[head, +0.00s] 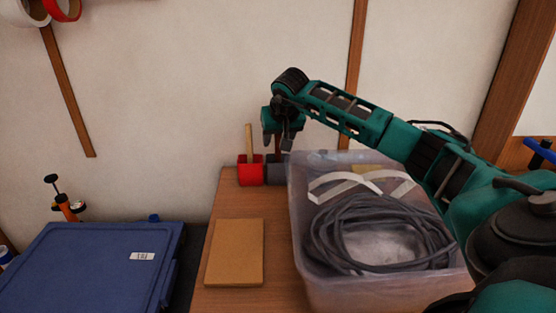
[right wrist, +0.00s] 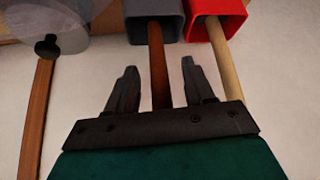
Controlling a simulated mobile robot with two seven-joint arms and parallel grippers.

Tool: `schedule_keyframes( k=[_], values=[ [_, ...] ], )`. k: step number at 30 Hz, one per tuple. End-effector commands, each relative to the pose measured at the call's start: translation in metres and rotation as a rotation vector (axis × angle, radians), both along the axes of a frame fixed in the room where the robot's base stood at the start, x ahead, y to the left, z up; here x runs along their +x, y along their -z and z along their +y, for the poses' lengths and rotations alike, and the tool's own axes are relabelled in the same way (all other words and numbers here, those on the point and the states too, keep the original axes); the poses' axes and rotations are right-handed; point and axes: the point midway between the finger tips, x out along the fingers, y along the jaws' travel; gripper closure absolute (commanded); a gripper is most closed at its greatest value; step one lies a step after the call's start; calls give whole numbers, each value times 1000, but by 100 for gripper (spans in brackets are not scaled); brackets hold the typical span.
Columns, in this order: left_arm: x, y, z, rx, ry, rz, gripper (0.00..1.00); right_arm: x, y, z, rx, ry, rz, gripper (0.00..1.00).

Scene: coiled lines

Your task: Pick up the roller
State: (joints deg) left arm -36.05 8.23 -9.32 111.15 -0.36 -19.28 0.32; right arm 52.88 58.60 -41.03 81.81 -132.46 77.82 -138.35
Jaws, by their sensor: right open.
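No roller head shows, so I cannot tell for sure which thing is the roller. Two handles stand in small holders on the table by the wall. A pale wooden handle (head: 249,140) rises from a red holder (head: 250,172). A dark brown handle (right wrist: 156,60) rises from a grey holder (right wrist: 155,20). My right gripper (head: 278,142) is open, fingers pointing down above the grey holder. In the right wrist view the brown handle lies between its two fingers (right wrist: 159,80), with gaps on both sides. The pale handle is outside them. My left gripper is out of view.
A translucent bin (head: 330,290) with coiled dark cable (head: 335,235) and white strips stands right of the holders. A flat tan board (head: 234,252) lies in front on the wooden table (head: 205,298). A blue lidded box (head: 85,265) is at left.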

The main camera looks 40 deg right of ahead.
Motion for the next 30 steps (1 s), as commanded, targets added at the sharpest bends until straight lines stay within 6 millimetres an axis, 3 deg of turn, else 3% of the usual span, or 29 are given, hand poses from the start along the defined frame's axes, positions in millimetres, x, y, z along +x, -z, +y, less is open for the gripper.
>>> schedule_keyframes(
  k=[8,25,30],
  values=[
    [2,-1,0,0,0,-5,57,2,4,-1,-1,-1,-1,47],
    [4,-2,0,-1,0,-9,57,2,3,-1,-1,0,-2,100],
    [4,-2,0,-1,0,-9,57,2,3,-1,-1,0,-2,100]
  ],
)
